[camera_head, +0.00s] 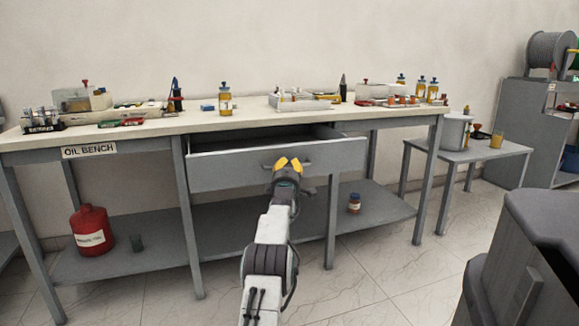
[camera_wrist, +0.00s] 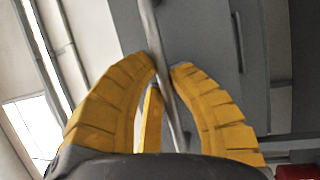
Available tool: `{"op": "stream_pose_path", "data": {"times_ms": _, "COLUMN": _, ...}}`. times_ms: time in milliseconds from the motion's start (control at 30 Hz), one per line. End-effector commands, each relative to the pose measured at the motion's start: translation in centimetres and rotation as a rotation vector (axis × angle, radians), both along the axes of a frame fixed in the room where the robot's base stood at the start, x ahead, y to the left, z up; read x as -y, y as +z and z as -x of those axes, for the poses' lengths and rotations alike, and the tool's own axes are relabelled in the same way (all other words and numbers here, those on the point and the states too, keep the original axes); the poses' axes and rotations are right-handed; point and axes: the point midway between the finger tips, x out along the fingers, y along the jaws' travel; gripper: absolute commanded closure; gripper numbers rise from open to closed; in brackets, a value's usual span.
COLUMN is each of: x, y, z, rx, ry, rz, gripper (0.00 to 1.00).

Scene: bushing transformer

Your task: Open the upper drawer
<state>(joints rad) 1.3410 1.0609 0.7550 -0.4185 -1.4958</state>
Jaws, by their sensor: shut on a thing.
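The upper drawer (camera_head: 225,175) of the oil bench stands pulled out, and its dark interior (camera_head: 262,138) shows below the benchtop. Its grey front also shows in the wrist view (camera_wrist: 215,45). My gripper (camera_head: 288,161) is at the middle of the drawer front. In the wrist view the yellow fingers (camera_wrist: 167,64) are shut around the thin metal drawer handle (camera_wrist: 168,85), which passes between their tips. In the head view the fingers hide most of the handle (camera_head: 306,163). No second drawer is clear in the head view.
The benchtop (camera_head: 205,131) holds bottles, trays and tools. A red can (camera_head: 91,230) and a small jar (camera_head: 354,203) stand on the lower shelf (camera_head: 130,262). A side table (camera_head: 475,152) stands at the right. Open tiled floor (camera_head: 370,270) lies in front of the bench.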

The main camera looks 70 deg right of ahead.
Motion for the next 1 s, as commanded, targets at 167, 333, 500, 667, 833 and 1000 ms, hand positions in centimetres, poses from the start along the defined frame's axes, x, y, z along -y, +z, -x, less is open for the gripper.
{"op": "stream_pose_path", "data": {"times_ms": 167, "x": -0.1, "y": -0.19, "z": -0.53, "rx": 0.001, "ry": 0.007, "rz": -0.004, "gripper": 1.0}}
{"op": "stream_pose_path", "data": {"times_ms": 333, "x": -0.11, "y": -0.19, "z": -0.54, "rx": 0.001, "ry": 0.008, "rz": -0.004, "gripper": 1.0}}
{"op": "stream_pose_path", "data": {"times_ms": 500, "x": -0.09, "y": -0.18, "z": -0.48, "rx": 0.0, "ry": 0.007, "rz": -0.004, "gripper": 0.73}}
{"op": "stream_pose_path", "data": {"times_ms": 667, "x": -0.06, "y": -0.11, "z": -0.28, "rx": 0.0, "ry": 0.003, "rz": -0.002, "gripper": 0.59}}
{"op": "stream_pose_path", "data": {"times_ms": 833, "x": -0.03, "y": -0.05, "z": -0.18, "rx": 0.0, "ry": 0.002, "rz": -0.001, "gripper": 0.55}}
{"op": "stream_pose_path", "data": {"times_ms": 1000, "x": -0.07, "y": -0.01, "z": -0.11, "rx": 0.001, "ry": 0.001, "rz": -0.001, "gripper": 0.55}}
